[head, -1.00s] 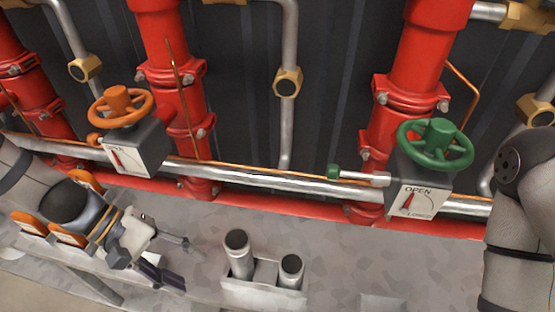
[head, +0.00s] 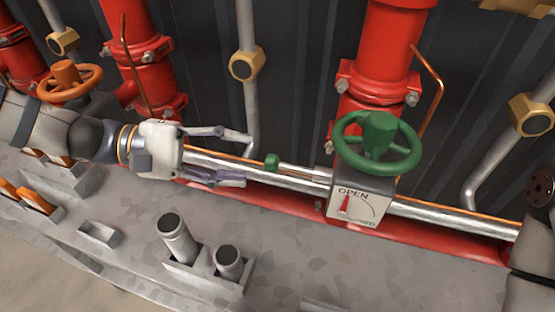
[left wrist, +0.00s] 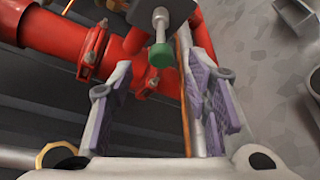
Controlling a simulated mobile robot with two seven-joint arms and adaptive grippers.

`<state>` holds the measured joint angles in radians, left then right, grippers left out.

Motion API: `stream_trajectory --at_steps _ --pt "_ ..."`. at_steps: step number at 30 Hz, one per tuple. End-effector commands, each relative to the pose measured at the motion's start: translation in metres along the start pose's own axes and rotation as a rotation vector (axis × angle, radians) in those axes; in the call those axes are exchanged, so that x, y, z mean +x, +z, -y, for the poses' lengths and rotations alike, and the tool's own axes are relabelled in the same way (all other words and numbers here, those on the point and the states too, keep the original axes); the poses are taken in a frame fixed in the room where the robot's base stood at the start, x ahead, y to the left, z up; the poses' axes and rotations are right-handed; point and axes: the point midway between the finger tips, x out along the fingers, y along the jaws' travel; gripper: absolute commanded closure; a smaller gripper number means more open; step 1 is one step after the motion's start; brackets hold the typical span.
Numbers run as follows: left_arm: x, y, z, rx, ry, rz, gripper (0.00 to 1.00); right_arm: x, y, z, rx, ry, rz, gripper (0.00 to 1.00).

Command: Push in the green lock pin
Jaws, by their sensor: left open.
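The green lock pin (head: 272,162) has a green knob on a silver shaft that sticks out from the left side of the grey valve box (head: 355,208) under the green handwheel (head: 378,145). My left gripper (head: 246,160) is open and empty. It points right at the knob, with the fingertips just left of it, one above and one below its line. In the left wrist view the pin's green knob (left wrist: 160,56) shows beyond and between the spread fingers (left wrist: 162,88), apart from both. My right gripper is out of view.
A silver pipe (head: 290,182) and a thin orange line run behind the pin along the wall. An orange handwheel (head: 64,82) stands at the left. Two grey cylinders (head: 178,240) stand in a holder on the grey bench, below the gripper.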

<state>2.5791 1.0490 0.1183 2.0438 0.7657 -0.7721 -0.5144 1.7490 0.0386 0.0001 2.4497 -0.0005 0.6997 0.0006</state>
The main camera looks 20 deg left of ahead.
Motion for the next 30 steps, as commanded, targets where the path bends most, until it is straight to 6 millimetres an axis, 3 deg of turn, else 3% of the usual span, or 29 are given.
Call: stream_trajectory --at_steps 1,7,18,24,30 --pt "0.015 -0.004 0.01 -0.017 -0.009 0.004 0.55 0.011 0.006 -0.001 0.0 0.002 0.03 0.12" --pt "0.052 -0.003 0.006 -0.009 -0.005 0.001 0.55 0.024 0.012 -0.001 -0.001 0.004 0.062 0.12" --pt "0.063 -0.001 0.001 -0.002 -0.002 -0.001 0.55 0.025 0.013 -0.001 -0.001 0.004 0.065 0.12" --pt "0.063 -0.001 0.001 -0.002 -0.002 -0.001 0.99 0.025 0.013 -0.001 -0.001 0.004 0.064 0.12" --pt "0.063 -0.001 0.001 -0.002 -0.001 -0.001 1.0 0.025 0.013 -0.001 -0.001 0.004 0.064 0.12"
